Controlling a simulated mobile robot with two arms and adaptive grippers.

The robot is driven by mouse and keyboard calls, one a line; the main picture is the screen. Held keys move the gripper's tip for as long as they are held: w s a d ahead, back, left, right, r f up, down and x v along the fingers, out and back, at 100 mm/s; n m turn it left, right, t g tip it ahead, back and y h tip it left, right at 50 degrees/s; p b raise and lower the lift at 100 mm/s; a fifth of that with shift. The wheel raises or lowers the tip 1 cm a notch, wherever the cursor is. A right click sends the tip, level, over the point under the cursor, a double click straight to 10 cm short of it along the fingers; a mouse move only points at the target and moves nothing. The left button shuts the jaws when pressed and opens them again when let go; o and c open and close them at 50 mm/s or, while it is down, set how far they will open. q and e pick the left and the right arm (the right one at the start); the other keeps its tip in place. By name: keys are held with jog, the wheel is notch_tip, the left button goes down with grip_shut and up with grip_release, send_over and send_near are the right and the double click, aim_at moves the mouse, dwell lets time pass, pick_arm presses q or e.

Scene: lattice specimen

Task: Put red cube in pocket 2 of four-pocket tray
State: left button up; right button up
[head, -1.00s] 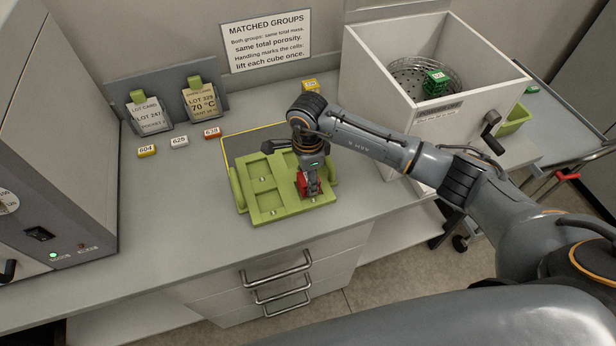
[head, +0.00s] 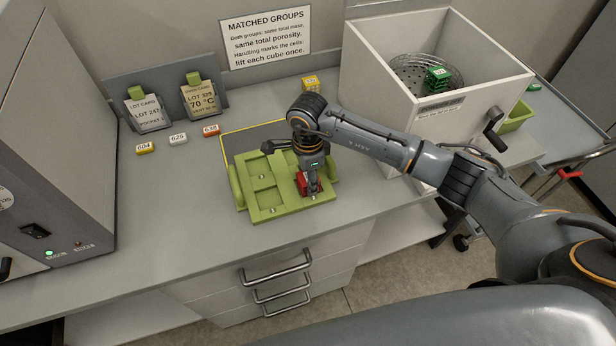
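The green four-pocket tray (head: 262,214) lies on the bench below my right arm. The red cube (head: 302,181) is low at the tray's right side, in or just over a right-hand pocket; how deep it sits is hidden. My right gripper (head: 313,188) points down at the cube, with a finger in front of it. The other finger is hidden, so its grip on the cube is unclear. The left pockets look empty. My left gripper is not in view.
Labelled tags 604 (head: 145,148), 625 (head: 178,139) and 638 (head: 211,130) lie left of the tray. A yellow cube (head: 310,84) stands behind. A white open box (head: 375,75) at right holds a mesh basket with a green cube (head: 437,78). The bench's left front is clear.

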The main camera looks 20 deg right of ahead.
jog(key=o, duration=1.1)
jog(key=shift+o, duration=0.2)
jog(key=o, duration=0.5)
jog(key=shift+r+p, duration=1.35)
jog(key=shift+r, duration=1.2)
